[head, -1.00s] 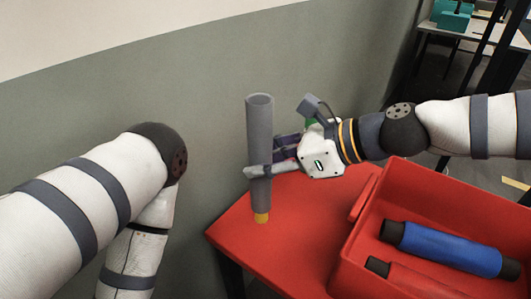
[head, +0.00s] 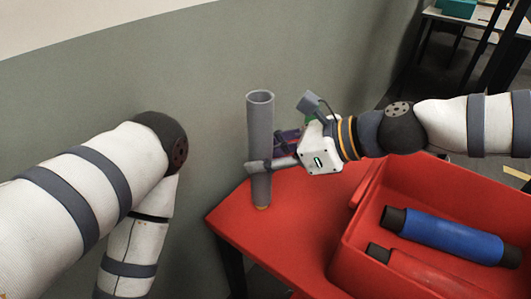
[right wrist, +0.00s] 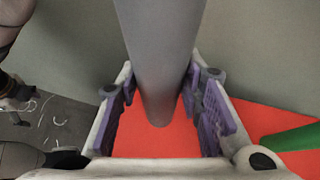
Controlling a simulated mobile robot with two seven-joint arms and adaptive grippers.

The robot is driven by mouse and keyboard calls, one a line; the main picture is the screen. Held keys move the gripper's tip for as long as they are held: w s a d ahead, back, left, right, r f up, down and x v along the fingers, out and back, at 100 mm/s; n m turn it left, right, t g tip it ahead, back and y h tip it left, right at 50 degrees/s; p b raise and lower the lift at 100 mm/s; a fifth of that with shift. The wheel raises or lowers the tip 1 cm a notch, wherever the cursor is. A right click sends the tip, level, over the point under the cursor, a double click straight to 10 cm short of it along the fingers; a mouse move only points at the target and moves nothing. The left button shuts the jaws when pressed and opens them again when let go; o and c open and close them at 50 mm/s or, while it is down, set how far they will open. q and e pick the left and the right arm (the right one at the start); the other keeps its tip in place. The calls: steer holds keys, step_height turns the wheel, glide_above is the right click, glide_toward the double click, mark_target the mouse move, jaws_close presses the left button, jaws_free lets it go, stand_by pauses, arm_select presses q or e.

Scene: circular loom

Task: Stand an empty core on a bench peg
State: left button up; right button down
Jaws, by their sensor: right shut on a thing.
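A grey hollow core (head: 260,122) stands upright over the left corner of the red bench (head: 290,215). My right gripper (head: 259,167) is shut on it below its middle. A thin bit of the yellow peg (head: 262,207) shows at the core's lower end; the rest of the peg is hidden, with the core around it. In the right wrist view the core (right wrist: 160,60) runs down between the purple finger pads. My left arm is at the left of the head view, but its gripper is out of view.
A red bin (head: 350,235) on the right holds a blue roll (head: 440,236) and a red roll (head: 425,270) with dark ends. A grey wall (head: 90,110) is behind the bench. A green object (right wrist: 292,138) shows at the right wrist view's edge.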

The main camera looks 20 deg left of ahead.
steer(key=shift+f, duration=0.3)
steer(key=c, duration=1)
jaws_free()
steer(key=shift+c, duration=0.2)
steer(key=v, duration=1.2)
